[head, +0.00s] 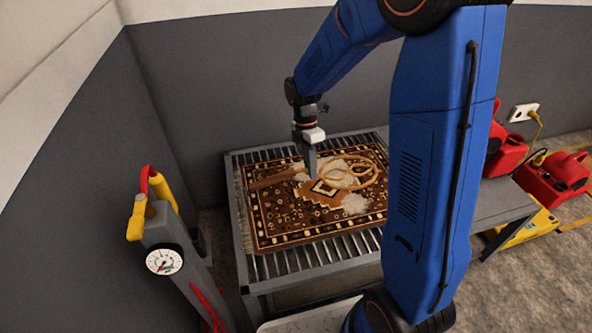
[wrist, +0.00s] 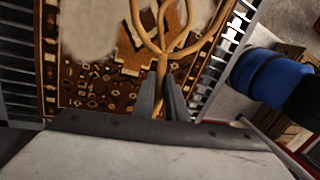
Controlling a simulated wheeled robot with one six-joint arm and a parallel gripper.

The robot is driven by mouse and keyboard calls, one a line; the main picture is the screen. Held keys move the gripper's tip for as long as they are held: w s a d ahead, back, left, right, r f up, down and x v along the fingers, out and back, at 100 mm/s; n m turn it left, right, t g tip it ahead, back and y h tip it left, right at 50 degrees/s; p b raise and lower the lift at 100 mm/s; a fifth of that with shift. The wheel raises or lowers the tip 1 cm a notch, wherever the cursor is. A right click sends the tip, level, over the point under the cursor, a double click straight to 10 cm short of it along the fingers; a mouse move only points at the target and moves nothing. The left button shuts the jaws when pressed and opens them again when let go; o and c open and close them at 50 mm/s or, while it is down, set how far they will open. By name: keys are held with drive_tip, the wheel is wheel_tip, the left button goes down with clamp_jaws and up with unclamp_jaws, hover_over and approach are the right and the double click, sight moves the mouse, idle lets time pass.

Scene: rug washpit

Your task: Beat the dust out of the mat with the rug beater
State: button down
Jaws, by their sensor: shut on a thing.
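The patterned brown mat (head: 280,222) lies flat on a slatted metal rack, with pale dust patches (head: 354,204) near its middle and right. The rug beater, with looped cane head (head: 362,176) and brown handle (head: 270,181), is over the mat, head to the right in the head view. My gripper (head: 311,174) points down and is shut on the beater at its shaft. In the wrist view the fingers (wrist: 163,88) straddle the shaft, and the loops (wrist: 166,45) spread beyond them. I cannot tell whether the beater touches the mat. My arm hides part of the rack's right side.
The rack (head: 243,246) stands near grey walls at the back and left. A post with a round gauge (head: 164,261) and yellow handles is at front left. Red machines (head: 553,180) and a wall socket (head: 523,112) are at the right. Bare floor shows at far right.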

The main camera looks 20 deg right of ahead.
drive_tip(key=shift+s+d+f, duration=0.1)
drive_tip(key=shift+d+f, duration=0.05)
drive_tip(key=shift+d, duration=0.3)
drive_tip(key=shift+f, duration=2.8)
drive_tip(key=shift+r, duration=0.6)
drive_tip(key=shift+f, duration=0.2)
idle(0.7)
